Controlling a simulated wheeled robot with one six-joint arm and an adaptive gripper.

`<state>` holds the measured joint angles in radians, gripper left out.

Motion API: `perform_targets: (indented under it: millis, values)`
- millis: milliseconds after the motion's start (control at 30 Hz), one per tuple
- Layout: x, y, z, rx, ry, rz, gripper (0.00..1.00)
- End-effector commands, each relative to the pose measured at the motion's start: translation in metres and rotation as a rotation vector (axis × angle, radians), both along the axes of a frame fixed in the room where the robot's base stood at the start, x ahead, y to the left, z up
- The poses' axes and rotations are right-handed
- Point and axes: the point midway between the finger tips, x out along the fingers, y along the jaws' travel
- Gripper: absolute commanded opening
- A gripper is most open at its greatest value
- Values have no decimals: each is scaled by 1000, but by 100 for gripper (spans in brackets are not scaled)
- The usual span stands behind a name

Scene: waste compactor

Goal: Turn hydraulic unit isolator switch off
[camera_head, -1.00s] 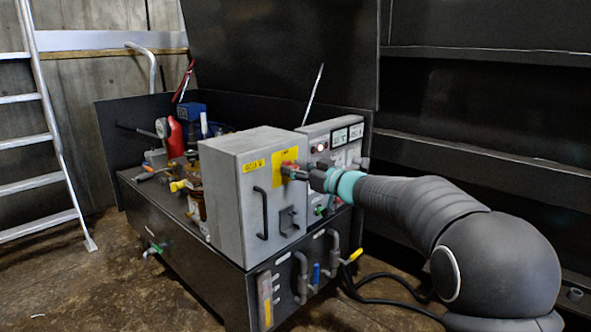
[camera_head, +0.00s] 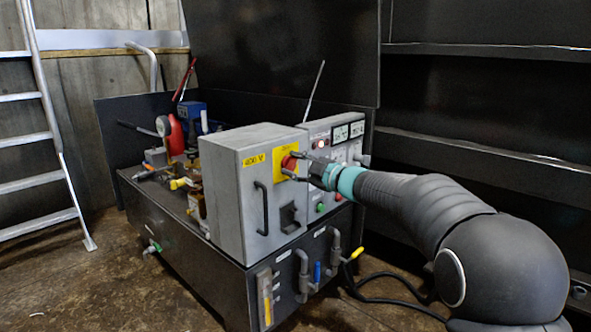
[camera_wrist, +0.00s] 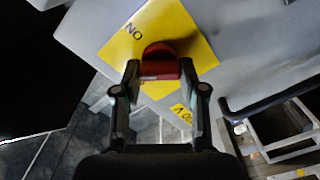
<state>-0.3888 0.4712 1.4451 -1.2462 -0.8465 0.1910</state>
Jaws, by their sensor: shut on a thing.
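The isolator switch is a red rotary knob (camera_head: 288,162) on a yellow plate (camera_head: 293,175) on the front of the grey electrical cabinet (camera_head: 228,200). In the wrist view the red knob (camera_wrist: 160,58) sits between my fingertips, with the yellow plate (camera_wrist: 165,22) behind it and the word ON showing turned around. My gripper (camera_head: 289,164) is shut on the knob, one finger above and one below in the head view. It also shows in the wrist view (camera_wrist: 159,72), a finger on each side of the knob. The fingers partly hide the knob.
A black handle (camera_head: 261,208) sticks out of the cabinet front. A grey panel with gauges (camera_head: 341,135) stands close on the right, behind my wrist. Pipes with a yellow-ended lever (camera_head: 356,254) are below. A ladder (camera_head: 45,120) stands at the left; floor is clear there.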

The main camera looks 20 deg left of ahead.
Motion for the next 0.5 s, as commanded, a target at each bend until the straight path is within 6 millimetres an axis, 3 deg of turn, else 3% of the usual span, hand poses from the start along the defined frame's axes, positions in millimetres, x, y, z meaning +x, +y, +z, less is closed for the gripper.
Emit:
perform_targets:
  millis: [500]
  values:
    - [-1,1,-4,-175,-423,1,7]
